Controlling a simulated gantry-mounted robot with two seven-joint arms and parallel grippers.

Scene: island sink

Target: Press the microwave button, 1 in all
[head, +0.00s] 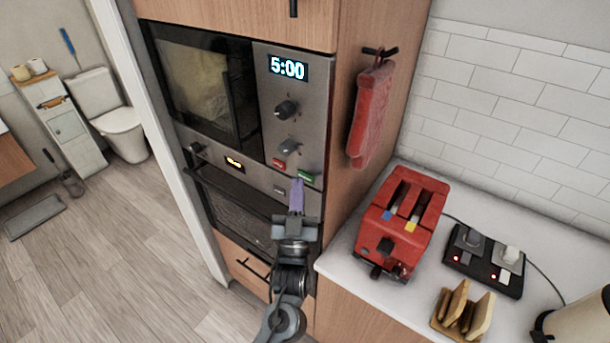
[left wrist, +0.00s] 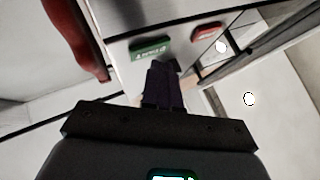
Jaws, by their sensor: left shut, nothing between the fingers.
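The microwave (head: 205,85) is built into a wooden cabinet and its display (head: 287,68) reads 5:00. Its door looks closed. Low on its control panel are a red button (head: 279,164) and a green button (head: 306,176). My left gripper (head: 297,184) is shut and empty, its purple fingers pointing up at the panel just below and left of the green button. In the left wrist view, the fingertips (left wrist: 163,66) are close beside the green button (left wrist: 150,47), with the red button (left wrist: 208,30) further right. I cannot tell whether they touch the panel. My right gripper is not in view.
An oven (head: 240,212) sits below the microwave. A red mitt (head: 370,115) hangs from a hook on the cabinet side. A red toaster (head: 402,220), a black device with switches (head: 484,262) and a toast rack (head: 462,312) stand on the right counter.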

